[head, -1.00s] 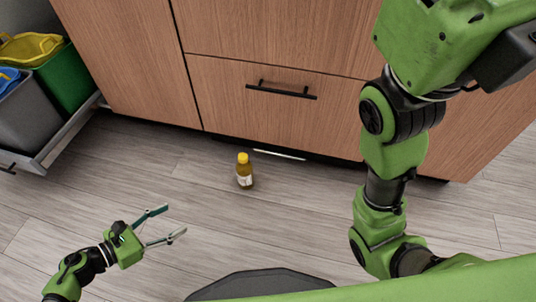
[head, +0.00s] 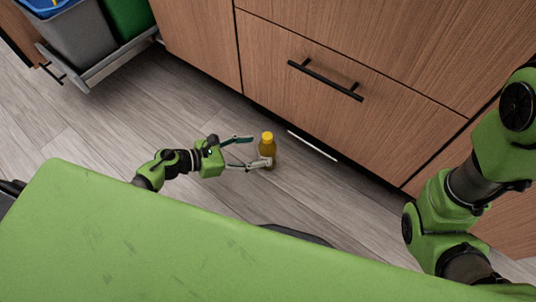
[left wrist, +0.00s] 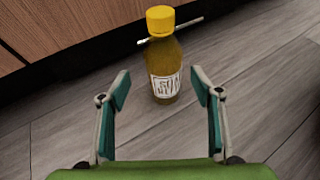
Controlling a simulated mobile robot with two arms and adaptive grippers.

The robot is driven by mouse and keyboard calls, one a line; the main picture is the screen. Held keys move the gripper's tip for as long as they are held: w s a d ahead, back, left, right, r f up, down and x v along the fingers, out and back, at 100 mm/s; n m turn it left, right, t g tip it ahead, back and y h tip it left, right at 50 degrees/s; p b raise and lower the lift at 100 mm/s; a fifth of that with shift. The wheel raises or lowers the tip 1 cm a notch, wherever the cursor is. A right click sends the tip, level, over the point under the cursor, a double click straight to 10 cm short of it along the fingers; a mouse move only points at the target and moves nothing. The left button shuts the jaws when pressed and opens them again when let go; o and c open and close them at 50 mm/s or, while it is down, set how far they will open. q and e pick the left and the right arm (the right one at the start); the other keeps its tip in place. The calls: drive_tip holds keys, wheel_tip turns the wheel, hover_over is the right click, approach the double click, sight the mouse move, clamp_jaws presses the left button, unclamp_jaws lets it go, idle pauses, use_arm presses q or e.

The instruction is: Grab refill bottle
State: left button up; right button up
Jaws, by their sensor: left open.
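The refill bottle (head: 267,146) has a yellow cap and an amber body and stands upright on the floor in front of the cabinet. In the left wrist view the bottle (left wrist: 163,62) shows a white label and stands ahead of the fingertips, roughly centred between them. My left gripper (head: 252,152) is open and empty, its fingers pointing at the bottle. In the head view one fingertip overlaps the bottle's lower part; I cannot tell whether it touches. My right arm is at the right of the head view, but its gripper is out of view.
Wood cabinet fronts (head: 330,60) with a black handle (head: 325,80) stand close behind the bottle. A thin white strip (head: 312,146) lies at the cabinet's foot. A pulled-out drawer with a grey bin (head: 85,40) and a green bin (head: 126,18) is at upper left. The floor (head: 120,120) is clear to the left.

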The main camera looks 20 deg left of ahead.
sight(268, 150)
use_arm(q)
drive_tip(key=b+x, duration=0.1)
drive_tip(key=x, duration=0.1)
drive_tip(key=b+x, duration=0.1)
drive_tip(key=x, duration=0.2)
drive_tip(key=shift+s+d+b, duration=0.2)
drive_tip(key=shift+b, duration=0.1)
drive_tip(key=shift+w+d, duration=0.25)
drive_tip(key=shift+d, duration=0.05)
drive_tip(key=c, duration=1.3)
